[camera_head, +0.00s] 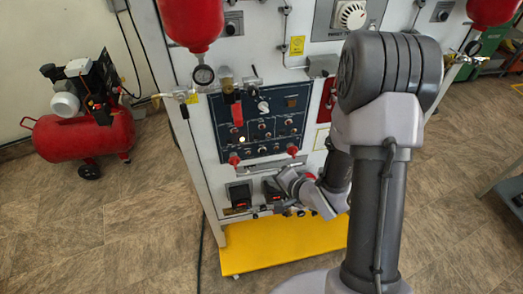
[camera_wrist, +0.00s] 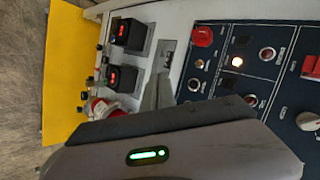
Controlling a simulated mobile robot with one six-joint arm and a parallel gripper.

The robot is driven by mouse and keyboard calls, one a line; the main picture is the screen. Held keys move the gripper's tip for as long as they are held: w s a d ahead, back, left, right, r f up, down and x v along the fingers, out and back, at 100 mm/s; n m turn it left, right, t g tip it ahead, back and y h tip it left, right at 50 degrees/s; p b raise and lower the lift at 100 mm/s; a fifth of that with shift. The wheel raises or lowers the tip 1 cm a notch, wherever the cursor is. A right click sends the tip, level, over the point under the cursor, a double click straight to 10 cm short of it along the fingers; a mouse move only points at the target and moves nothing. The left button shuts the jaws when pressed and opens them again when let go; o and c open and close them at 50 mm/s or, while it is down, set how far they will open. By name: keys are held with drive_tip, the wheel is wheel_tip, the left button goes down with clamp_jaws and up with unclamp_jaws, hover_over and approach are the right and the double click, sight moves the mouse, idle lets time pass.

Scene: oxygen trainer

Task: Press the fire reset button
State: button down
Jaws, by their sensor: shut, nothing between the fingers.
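The dark blue control panel (camera_head: 287,128) is on the front of the white cabinet and carries several round buttons, a knob and switches. It also shows in the wrist view (camera_wrist: 222,90), turned on its side. One button on it glows white (camera_wrist: 237,61); it shows lit in the head view too (camera_head: 242,140). The labels are too small to read, so I cannot tell which button is fire reset. My gripper (camera_head: 281,176) is shut and empty, in front of the cabinet just below the panel.
Two black displays with red digits (camera_wrist: 122,78) sit below the panel. A yellow base (camera_head: 280,245) juts out below. A red compressor (camera_head: 80,135) stands on the floor at left.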

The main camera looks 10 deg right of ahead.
drive_tip(key=w+p, duration=0.2)
drive_tip(key=w, duration=0.6)
drive_tip(key=shift+w, duration=0.35)
drive_tip(key=shift+w, duration=0.15)
idle(1.5)
drive_tip(key=shift+w, duration=0.25)
drive_tip(key=shift+w, duration=0.4)
idle(0.7)
drive_tip(key=shift+s, duration=0.8)
drive_tip(key=shift+s, duration=0.1)
drive_tip(key=s+b, duration=0.1)
drive_tip(key=s, duration=0.3)
drive_tip(key=shift+s, duration=0.4)
